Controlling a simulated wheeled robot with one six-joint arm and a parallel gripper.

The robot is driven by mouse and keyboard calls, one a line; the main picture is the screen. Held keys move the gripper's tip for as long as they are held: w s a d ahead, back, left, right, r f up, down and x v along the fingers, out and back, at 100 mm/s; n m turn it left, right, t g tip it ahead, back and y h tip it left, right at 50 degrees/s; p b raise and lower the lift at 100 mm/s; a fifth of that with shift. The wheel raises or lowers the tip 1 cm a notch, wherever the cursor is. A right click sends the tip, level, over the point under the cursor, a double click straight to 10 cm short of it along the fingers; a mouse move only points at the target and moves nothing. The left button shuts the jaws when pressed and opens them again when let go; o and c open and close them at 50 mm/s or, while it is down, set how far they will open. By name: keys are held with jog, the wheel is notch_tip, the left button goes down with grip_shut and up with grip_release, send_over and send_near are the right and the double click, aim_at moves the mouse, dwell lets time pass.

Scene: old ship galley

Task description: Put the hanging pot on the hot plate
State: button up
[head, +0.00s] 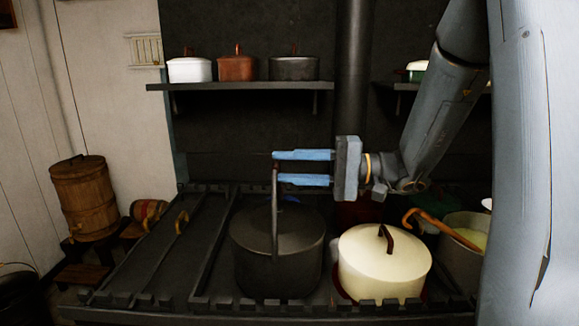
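The dark pot (277,255) with a tall upright bail handle is at the middle of the black stove, left of a cream pot. The stove's front rail hides its base, so I cannot tell whether it rests on the surface. No hot plate shows clearly under it. My gripper (277,168) reaches in from the right, its two blue fingers level, one above the other, with a gap between them. The top of the handle is at the fingertips. I cannot tell whether the fingers press on it.
The cream lidded pot (385,262) stands close on the right. Beyond it is a grey pot (466,235) with a brown curved handle. The left stove top (160,255) is clear. A shelf (235,87) above holds several pots. A stovepipe (352,70) rises behind my gripper.

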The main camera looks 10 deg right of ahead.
jog(key=shift+r, duration=0.1)
jog(key=b+v, duration=0.3)
jog(key=v, duration=0.9)
jog(key=shift+r, duration=0.1)
